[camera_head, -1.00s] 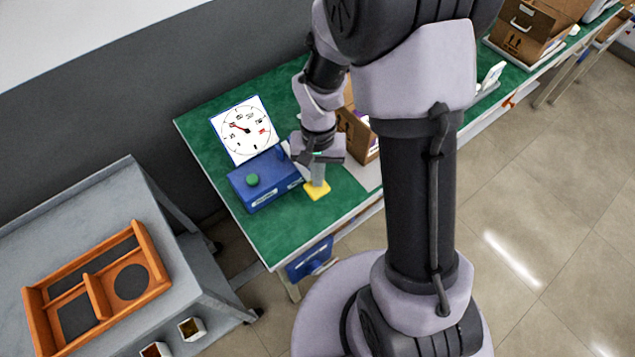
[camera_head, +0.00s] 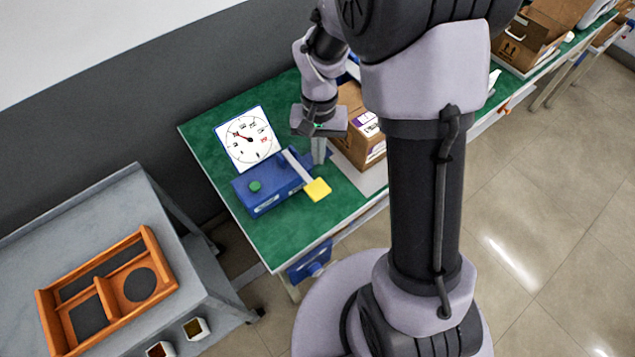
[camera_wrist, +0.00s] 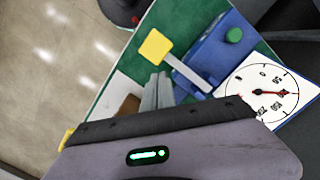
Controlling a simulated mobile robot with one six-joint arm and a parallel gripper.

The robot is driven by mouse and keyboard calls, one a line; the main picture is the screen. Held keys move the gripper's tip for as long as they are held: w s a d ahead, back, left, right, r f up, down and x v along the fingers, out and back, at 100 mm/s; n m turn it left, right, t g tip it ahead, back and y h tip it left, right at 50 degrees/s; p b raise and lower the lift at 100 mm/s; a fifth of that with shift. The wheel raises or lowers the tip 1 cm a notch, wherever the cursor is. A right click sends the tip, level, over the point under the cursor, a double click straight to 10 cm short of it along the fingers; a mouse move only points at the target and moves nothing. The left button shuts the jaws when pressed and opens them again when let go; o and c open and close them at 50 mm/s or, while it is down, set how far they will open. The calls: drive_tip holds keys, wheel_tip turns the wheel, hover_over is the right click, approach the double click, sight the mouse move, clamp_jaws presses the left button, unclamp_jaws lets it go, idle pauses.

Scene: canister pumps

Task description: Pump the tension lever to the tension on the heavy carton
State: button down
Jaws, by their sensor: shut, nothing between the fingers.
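The tension lever is a pale bar with a yellow square pad (camera_head: 317,189) at its end; it slants out from the blue pump box (camera_head: 268,189), which has a green knob (camera_head: 254,186). In the wrist view the yellow pad (camera_wrist: 154,46) and its bar show whole. A white dial (camera_head: 248,139) with a red needle stands behind the box; its numbers are too small to read surely. My gripper (camera_head: 319,162) is shut and empty, pointing down just behind and beside the lever, apart from the pad. The carton (camera_head: 354,138) stands right of the gripper, partly hidden by my arm.
A green-topped bench (camera_head: 262,243) carries all this. A grey cart (camera_head: 100,212) with an orange divided tray (camera_head: 152,244) stands at the left. More boxes (camera_head: 525,40) sit farther along the bench. Bare green bench lies in front of the pump box.

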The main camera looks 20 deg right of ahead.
wheel_tip(320, 180, up, 11)
drive_tip(key=w+p, duration=0.1)
drive_tip(key=p, duration=0.2)
drive_tip(key=shift+d, duration=0.2)
drive_tip(key=shift+f, duration=0.1)
idle(0.8)
